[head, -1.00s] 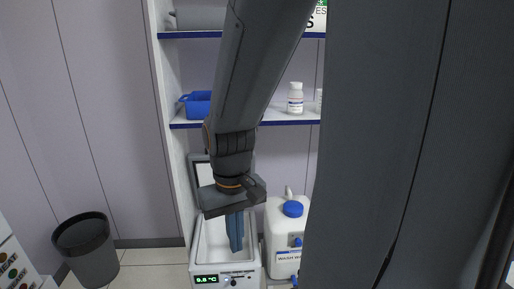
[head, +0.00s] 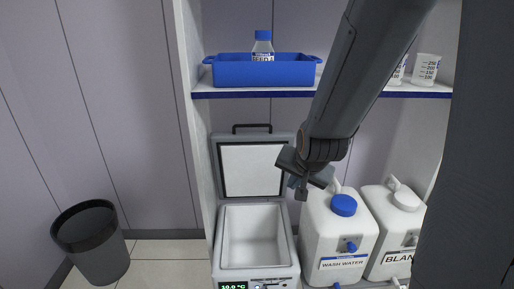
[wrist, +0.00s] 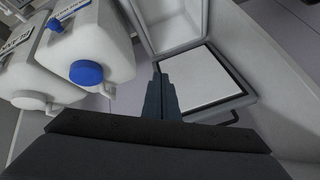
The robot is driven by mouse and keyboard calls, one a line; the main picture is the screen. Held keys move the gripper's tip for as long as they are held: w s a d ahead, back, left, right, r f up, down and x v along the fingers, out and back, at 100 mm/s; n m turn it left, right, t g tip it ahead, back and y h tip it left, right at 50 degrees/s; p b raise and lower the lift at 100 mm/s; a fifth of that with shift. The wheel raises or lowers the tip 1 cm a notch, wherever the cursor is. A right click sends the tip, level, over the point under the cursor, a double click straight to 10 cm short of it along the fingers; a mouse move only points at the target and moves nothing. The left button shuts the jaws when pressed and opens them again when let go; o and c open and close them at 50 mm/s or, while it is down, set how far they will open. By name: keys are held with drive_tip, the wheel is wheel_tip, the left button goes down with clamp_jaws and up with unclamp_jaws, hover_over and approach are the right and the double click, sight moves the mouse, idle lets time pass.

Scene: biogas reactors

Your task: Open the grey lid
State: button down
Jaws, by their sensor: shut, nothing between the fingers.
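The grey lid (head: 250,166) stands raised at the back of a white cooler box (head: 253,238), with its white inner panel facing forward and a black handle on its top edge. The box is open and its inside looks empty. In the wrist view the lid (wrist: 204,78) lies beyond my fingers, with its dark handle at its edge. My gripper (head: 301,190) is shut and empty, in front of the right side of the lid and above the box's right edge. Its closed fingers (wrist: 161,95) show in the wrist view, and I cannot tell whether they touch the lid.
A white wash water canister (head: 338,240) with a blue cap stands right of the box, with another canister (head: 396,228) beside it. A blue tray (head: 262,72) with a bottle is on the shelf above. A black bin (head: 91,242) stands left on open floor.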

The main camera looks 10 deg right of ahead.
drive_tip(key=w+a+f+m+t+h+b, duration=0.1)
drive_tip(key=w+f+m+t+b, duration=0.4)
drive_tip(key=w, duration=0.5)
drive_tip(key=m+t+h+b, duration=0.3)
drive_tip(key=m+t+b, duration=0.55)
drive_tip(key=b, duration=0.95)
approach(257, 134)
drive_tip(key=shift+n+t, duration=0.65)
drive_tip(key=shift+t, duration=0.2)
drive_tip(key=w+r, duration=0.2)
drive_tip(key=w+d+r, duration=0.1)
drive_tip(key=w+r, duration=0.1)
drive_tip(key=w, duration=0.1)
drive_tip(key=shift+w+d+r, duration=0.15)
drive_tip(key=shift+w+r, duration=0.1)
drive_tip(key=shift+r, duration=0.1)
